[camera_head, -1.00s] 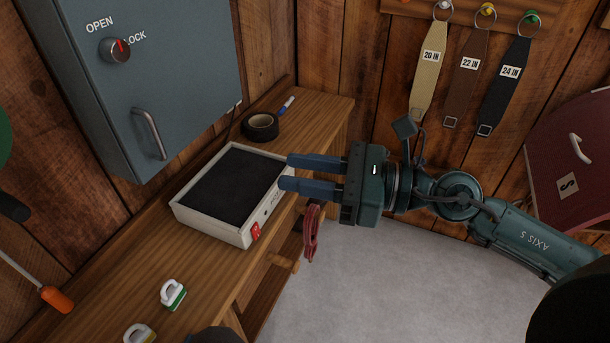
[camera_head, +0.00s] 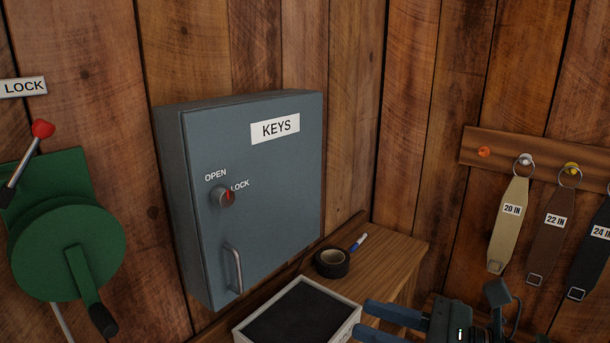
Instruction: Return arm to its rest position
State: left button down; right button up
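My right gripper (camera_head: 366,318) is at the bottom edge of the head view, pointing left. Its two blue fingers are apart with nothing seen between them. The fingertips are beside or over the right edge of a white-rimmed box with a dark top (camera_head: 348,326); I cannot tell whether they touch it. The rest of my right arm is mostly below the picture. My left gripper is not in view.
A closed grey key cabinet (camera_head: 272,195) hangs on the wall, its knob (camera_head: 222,196) near LOCK. Black tape (camera_head: 331,263) and a pen (camera_head: 358,242) lie on the wooden bench (camera_head: 385,262). A green winch (camera_head: 68,245) is at left. Tagged straps (camera_head: 508,225) hang at right.

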jog(key=w+d+f+m+t+h, duration=0.15)
jog(key=f+m+t+h, duration=0.4)
jog(key=m, duration=0.95)
jog(key=w+d+f+m+t+h, duration=0.1)
jog(key=d+f+m+t+h, duration=0.2)
jog(key=f+m, duration=0.9)
jog(key=s+f+m+g+h, duration=0.4)
jog(key=s+f+m, duration=0.7)
jog(key=m, duration=0.7)
notch_tip(320, 180, down, 2)
jog(key=shift+s+m+g+p, duration=0.15)
jog(key=shift+m+g+p, duration=0.2)
jog(key=shift+g, duration=0.9)
jog(key=shift+a, duration=0.1)
